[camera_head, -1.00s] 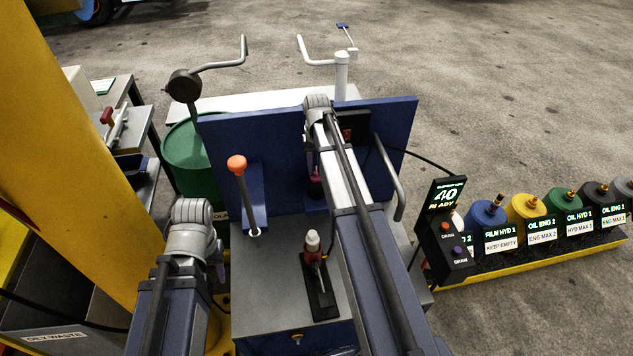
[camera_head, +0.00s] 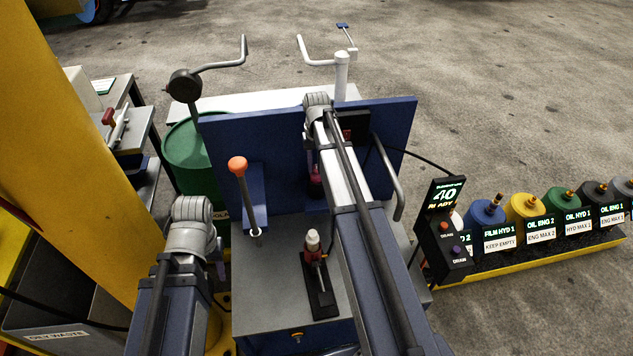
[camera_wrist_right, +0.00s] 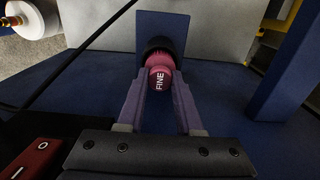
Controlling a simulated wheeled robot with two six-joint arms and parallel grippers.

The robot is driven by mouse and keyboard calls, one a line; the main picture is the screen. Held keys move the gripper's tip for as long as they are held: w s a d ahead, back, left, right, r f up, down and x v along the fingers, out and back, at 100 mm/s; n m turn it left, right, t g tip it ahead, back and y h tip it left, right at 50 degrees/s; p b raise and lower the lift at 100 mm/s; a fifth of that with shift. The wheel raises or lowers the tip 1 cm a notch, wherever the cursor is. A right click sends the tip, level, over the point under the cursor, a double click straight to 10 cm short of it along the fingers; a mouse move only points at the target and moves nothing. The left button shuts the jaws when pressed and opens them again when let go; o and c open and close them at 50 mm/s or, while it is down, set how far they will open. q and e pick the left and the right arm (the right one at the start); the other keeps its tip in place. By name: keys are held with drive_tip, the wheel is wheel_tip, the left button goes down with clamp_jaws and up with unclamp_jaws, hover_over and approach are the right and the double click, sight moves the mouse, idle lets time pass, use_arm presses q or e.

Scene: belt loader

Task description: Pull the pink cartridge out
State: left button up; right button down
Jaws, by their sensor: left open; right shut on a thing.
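The pink cartridge (camera_wrist_right: 160,80), marked FINE, shows in the right wrist view, its far end by a black round collar (camera_wrist_right: 160,46) on a blue block. My right gripper (camera_wrist_right: 160,92) is shut on the cartridge, one finger on each side of it. In the head view a small pink part of the cartridge (camera_head: 316,178) shows beside my right arm, which hides the rest. My left gripper (camera_head: 220,268) is open and empty at the left edge of the grey bench; its fingers are mostly hidden behind its wrist.
A lever with an orange knob (camera_head: 237,166) and a red-and-white tool on a black plate (camera_head: 322,285) stand on the bench. A blue back panel (camera_head: 255,140) rises behind. A yellow post (camera_head: 75,130) stands at left.

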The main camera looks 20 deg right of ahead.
drive_tip(key=shift+r+p, duration=3.7)
drive_tip(key=shift+r, duration=0.1)
